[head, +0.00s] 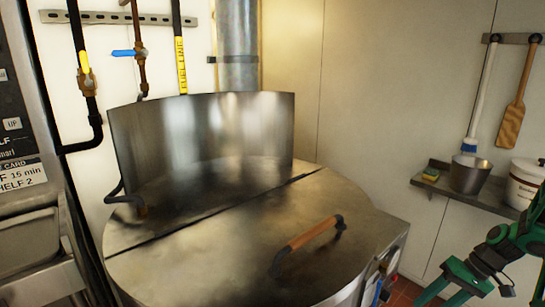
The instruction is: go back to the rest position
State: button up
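My arm, green and black, shows at the lower right edge of the head view, in front of the tiled floor. Its gripper end (476,282) hangs low there, to the right of the kettle (190,245) and apart from it. It is partly cut off by the frame, and I cannot tell whether the fingers are open or shut. I see nothing clearly held in it. The large round steel kettle has its flat lid closed, with a wooden-grip handle (310,235) on the front part.
A curved steel splash guard (205,130) rises behind the lid. Gas pipes with a blue valve (125,52) run up the wall. A wall shelf (433,183) at right holds a sponge, a metal bucket (470,175) and a white tub (526,180). A control-panel unit (15,120) stands at left.

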jog(key=s+a+r+m+h, duration=0.2)
jog(key=s+a+r+h, duration=0.1)
jog(key=s+r, duration=0.6)
jog(key=s+a+r+m+g+h, duration=0.1)
jog(key=s+a+r+m+h, duration=0.1)
jog(key=s+r, duration=0.8)
jog(key=shift+s+a+r+h, duration=0.3)
jog(key=shift+s+a+h, duration=0.1)
jog(key=shift+s+a, duration=0.2)
jog(key=shift+w+f, duration=0.25)
jog(key=shift+w, duration=0.4)
